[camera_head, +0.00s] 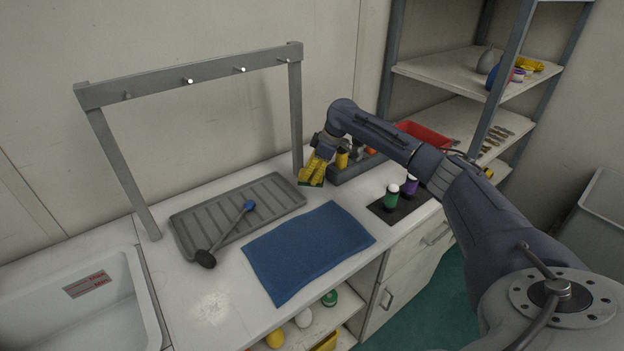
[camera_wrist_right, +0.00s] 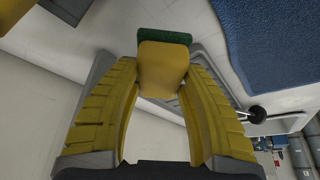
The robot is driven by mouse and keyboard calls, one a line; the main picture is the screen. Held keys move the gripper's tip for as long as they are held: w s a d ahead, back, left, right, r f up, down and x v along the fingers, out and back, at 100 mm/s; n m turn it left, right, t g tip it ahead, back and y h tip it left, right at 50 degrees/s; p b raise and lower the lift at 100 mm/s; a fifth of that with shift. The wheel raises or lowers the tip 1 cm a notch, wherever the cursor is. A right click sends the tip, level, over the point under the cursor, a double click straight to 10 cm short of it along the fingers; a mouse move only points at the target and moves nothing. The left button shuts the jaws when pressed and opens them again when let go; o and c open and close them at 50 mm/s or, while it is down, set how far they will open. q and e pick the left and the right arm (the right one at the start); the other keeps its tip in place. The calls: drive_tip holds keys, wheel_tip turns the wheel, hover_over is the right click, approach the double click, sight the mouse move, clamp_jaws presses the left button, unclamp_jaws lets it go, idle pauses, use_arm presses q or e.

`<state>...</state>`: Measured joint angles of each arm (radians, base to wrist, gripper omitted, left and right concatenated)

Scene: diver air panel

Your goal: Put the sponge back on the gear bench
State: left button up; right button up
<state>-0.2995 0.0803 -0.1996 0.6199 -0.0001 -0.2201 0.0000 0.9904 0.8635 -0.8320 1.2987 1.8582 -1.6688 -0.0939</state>
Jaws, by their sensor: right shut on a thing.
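My right gripper (camera_head: 313,168) is shut on the sponge (camera_head: 312,184), at the back of the white gear bench (camera_head: 210,308). In the right wrist view the sponge (camera_wrist_right: 163,68) is yellow with a green layer at its far end, between the yellow fingers of the gripper (camera_wrist_right: 162,88). Most of the sponge is hidden by the fingers in the head view. It appears held near the right end of the grey ribbed tray; I cannot tell whether it touches the bench. My left gripper is not in view.
The grey ribbed tray (camera_head: 180,232) holds a blue-and-black brush-like tool (camera_head: 228,232). A blue towel (camera_head: 308,250) lies in front. Green (camera_head: 391,198) and purple (camera_head: 410,186) bottles stand on a dark mat at right. A grey rack (camera_head: 190,80) rises behind; a sink (camera_head: 85,310) is left.

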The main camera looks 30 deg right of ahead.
drive_tip(key=shift+f, duration=1.25)
drive_tip(key=shift+f, duration=0.15)
drive_tip(key=o, duration=1.3)
drive_tip(key=shift+c, duration=0.2)
drive_tip(key=v, duration=1.2)
